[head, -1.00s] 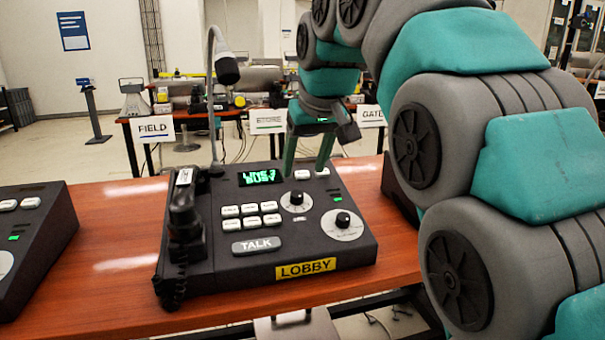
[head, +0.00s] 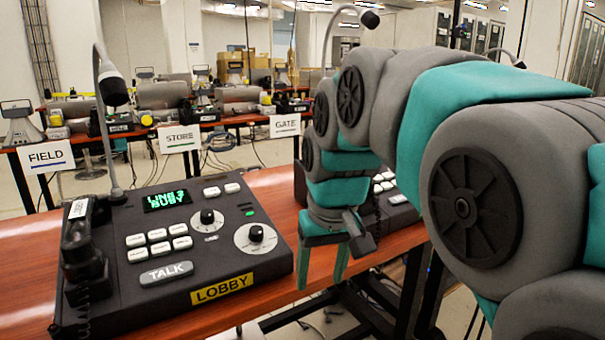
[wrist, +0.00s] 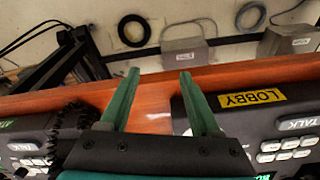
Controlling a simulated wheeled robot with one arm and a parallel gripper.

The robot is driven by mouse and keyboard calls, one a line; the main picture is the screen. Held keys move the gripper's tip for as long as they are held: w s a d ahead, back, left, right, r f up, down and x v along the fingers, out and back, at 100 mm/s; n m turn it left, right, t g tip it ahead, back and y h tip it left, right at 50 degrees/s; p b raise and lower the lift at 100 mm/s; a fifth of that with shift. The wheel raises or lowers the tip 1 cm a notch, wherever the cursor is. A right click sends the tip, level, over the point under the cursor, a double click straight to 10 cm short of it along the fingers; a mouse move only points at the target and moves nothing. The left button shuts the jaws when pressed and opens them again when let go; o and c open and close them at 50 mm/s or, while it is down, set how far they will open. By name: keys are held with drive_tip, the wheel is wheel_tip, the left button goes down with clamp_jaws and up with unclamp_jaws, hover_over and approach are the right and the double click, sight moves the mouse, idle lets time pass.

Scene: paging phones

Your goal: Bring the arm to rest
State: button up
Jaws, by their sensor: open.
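My gripper (head: 321,268) is open and empty, its two green fingers pointing down over the front part of the orange wooden table, just right of the LOBBY phone. The wrist view also shows the gripper (wrist: 159,80) with its fingers apart and bare table between them. The black LOBBY paging phone (head: 190,240) stands on the table, its handset (head: 80,250) in place at the left side. Its green screen (head: 167,199) reads "LINE 3 BUSY". In the wrist view the LOBBY label (wrist: 252,98) is right of the fingers.
Another phone (head: 392,190) stands behind my arm, partly hidden by it; a phone (wrist: 25,140) also shows at left in the wrist view. Signs reading FIELD (head: 46,157), STORE (head: 180,138) and GATE (head: 285,126) hang at the back tables. Grey boxes (wrist: 185,57) lie on the floor.

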drive_tip(key=s+d+f+m+g, duration=0.1)
drive_tip(key=s+d+f, duration=0.3)
drive_tip(key=s+f, duration=0.2)
drive_tip(key=s+d+f+m+g, duration=0.1)
drive_tip(key=s+d+f, duration=0.3)
drive_tip(key=s, duration=0.5)
drive_tip(key=s+d+f+m+g+h, duration=0.1)
drive_tip(key=s+d+f, duration=0.3)
drive_tip(key=s+f, duration=0.4)
drive_tip(key=shift+s+d+g, duration=0.15)
drive_tip(key=shift+s+g, duration=0.15)
drive_tip(key=shift+g, duration=0.1)
